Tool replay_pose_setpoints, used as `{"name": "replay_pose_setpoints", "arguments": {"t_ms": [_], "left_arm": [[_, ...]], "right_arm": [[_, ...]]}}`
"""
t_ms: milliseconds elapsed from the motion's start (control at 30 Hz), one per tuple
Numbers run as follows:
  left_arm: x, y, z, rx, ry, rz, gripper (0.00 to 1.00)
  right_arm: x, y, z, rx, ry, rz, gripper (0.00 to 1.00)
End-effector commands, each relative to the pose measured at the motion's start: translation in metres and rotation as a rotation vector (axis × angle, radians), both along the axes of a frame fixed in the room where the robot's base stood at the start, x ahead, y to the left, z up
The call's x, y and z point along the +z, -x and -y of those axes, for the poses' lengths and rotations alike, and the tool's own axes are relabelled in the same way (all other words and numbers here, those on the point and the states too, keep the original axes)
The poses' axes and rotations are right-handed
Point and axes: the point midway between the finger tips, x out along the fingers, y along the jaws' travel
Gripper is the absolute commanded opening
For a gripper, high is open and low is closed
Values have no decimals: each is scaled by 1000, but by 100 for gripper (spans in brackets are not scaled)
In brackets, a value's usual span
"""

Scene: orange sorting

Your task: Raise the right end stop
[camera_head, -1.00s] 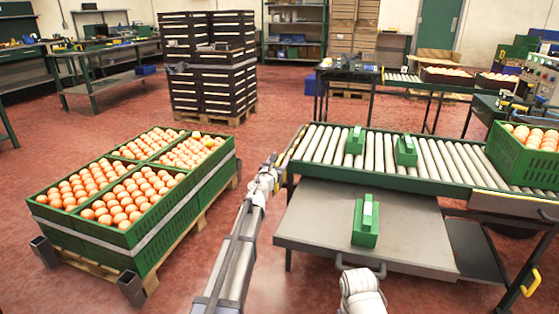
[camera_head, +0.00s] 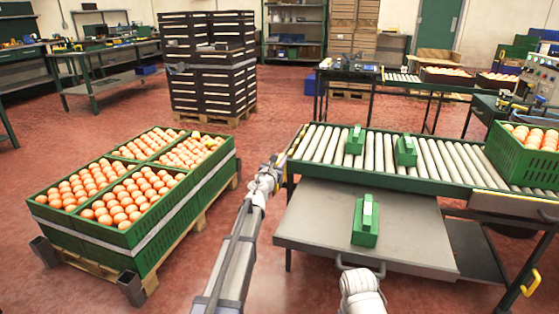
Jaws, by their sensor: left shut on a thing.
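A roller conveyor (camera_head: 450,163) with a green frame stands right of centre. A yellow-and-black striped bar (camera_head: 298,141) slants across its left end. My left gripper (camera_head: 279,160) is at the near end of this bar and appears shut on it; the fingertips are small and partly hidden. I cannot make out a separate stop at the conveyor's right end, where a green crate (camera_head: 515,163) of oranges stands. Of my right arm only a white link shows at the bottom; its gripper is not visible.
Two green blocks (camera_head: 355,142) (camera_head: 406,153) sit on the rollers. A third (camera_head: 365,228) stands on the grey shelf (camera_head: 312,222) in front. Green crates (camera_head: 190,205) of oranges stand on a pallet at left.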

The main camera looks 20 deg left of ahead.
Motion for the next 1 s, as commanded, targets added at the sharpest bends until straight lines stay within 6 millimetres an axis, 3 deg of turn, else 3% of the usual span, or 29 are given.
{"name": "replay_pose_setpoints", "arguments": {"t_ms": [767, 1000], "left_arm": [[0, 0, -3, 3, -3, 0, 0], [16, 0, -3, 4, -3, 0, 0]], "right_arm": [[0, 0, 0, 0, 0, 0, 50], [17, 0, 0, 0, 1, 0, 50]]}}
